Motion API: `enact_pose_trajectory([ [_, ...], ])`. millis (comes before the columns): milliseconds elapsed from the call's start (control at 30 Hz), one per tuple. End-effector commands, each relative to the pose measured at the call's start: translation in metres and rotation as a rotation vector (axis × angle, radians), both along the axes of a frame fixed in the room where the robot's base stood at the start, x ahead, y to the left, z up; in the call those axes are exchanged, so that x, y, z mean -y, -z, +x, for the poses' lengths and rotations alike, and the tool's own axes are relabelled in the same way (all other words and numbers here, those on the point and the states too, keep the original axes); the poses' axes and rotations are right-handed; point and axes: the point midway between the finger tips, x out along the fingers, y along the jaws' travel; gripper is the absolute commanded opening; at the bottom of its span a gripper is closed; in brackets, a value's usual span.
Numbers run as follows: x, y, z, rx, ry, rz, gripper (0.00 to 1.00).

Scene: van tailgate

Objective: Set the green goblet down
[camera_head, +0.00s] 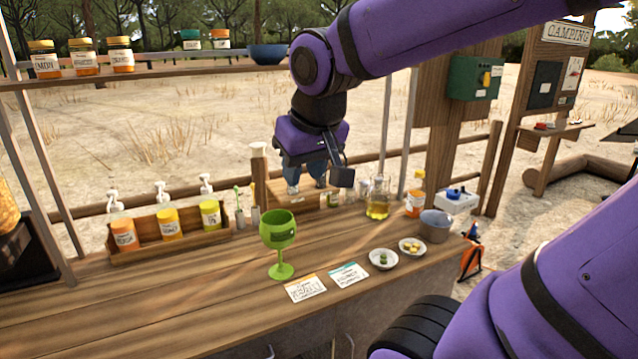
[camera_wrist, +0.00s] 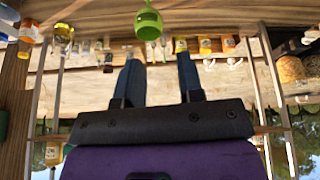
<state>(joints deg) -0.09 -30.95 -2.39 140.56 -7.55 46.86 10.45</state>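The green goblet (camera_head: 278,230) stands upright on the wooden counter (camera_head: 190,310), its foot on the boards near the middle. My gripper (camera_head: 307,188) is behind and slightly right of the goblet in the head view, apart from it. In the wrist view the scene is upside down, and the goblet (camera_wrist: 148,23) shows at the top, beyond my fingertips. My two fingers (camera_wrist: 158,62) are spread apart with nothing between them. Nothing hides the goblet in the head view.
Two labelled cards (camera_head: 305,288) (camera_head: 348,275) lie right of the goblet's foot. Two small bowls (camera_head: 383,259) (camera_head: 412,247) and a grey pot (camera_head: 436,226) stand farther right. A wooden rack (camera_head: 165,245) of jars is at left. The counter's front left is clear.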

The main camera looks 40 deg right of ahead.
Motion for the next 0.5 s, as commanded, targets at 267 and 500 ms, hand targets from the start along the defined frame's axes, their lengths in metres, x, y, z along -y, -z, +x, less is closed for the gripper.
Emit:
enact_pose_trajectory([
  [267, -0.026, -0.007, -0.06, 0.039, -0.13, 0.024, 0.35],
  [500, -0.031, -0.006, -0.071, 0.045, -0.159, 0.029, 0.35],
])
